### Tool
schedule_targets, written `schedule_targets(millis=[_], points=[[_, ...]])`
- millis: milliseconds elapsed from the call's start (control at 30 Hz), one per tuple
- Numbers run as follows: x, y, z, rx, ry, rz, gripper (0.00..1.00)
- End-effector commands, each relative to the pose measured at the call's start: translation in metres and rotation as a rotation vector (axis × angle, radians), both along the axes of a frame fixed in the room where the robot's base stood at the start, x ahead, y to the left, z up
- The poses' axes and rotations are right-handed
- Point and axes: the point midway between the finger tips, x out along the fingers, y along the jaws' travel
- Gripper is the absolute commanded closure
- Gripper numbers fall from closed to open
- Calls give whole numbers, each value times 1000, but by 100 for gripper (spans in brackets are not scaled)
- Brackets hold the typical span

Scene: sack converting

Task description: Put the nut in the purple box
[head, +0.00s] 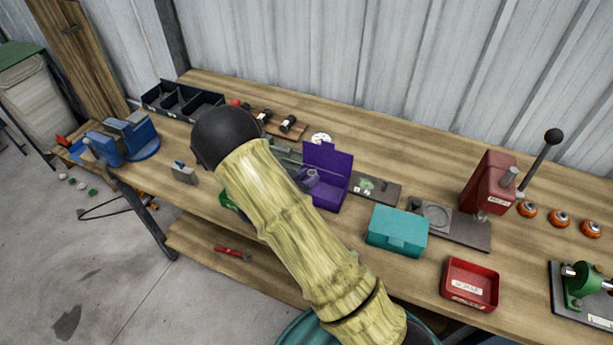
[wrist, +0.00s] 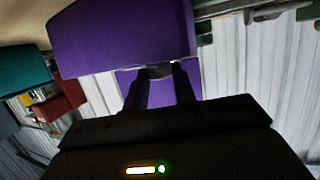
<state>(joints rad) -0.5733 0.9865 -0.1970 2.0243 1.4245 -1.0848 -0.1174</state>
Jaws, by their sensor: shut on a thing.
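The purple box (head: 328,172) stands on the workbench near the middle in the head view, with a tall panel, apparently its raised lid, upright. My arm covers part of its left side. In the wrist view purple surfaces of the box (wrist: 120,35) fill the area just beyond the fingers. My gripper (wrist: 160,76) is shut on a small dark grey thing (wrist: 159,71) at its fingertips, which I take to be the nut; its shape is hard to make out. In the head view my arm hides most of the gripper. I cannot tell whether the nut is inside the box walls.
A teal box (head: 397,232) sits right of the purple box, with a red tray (head: 470,284) beyond it. A red press (head: 488,182) with a lever stands at the right. A blue vise (head: 125,140) and a black divided bin (head: 180,101) are at the left.

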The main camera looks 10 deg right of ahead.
Motion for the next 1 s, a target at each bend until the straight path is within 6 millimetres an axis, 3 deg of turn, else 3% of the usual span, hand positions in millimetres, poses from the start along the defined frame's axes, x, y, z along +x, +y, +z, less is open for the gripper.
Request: schedule_targets(millis=[700,733,800,833,1000], points=[[0,0,-12,-1,1,0,96],[0,0,-12,-1,1,0,70],[0,0,-12,-1,1,0,56],[0,0,-12,-1,1,0,52],[0,0,-12,-1,1,0,52]])
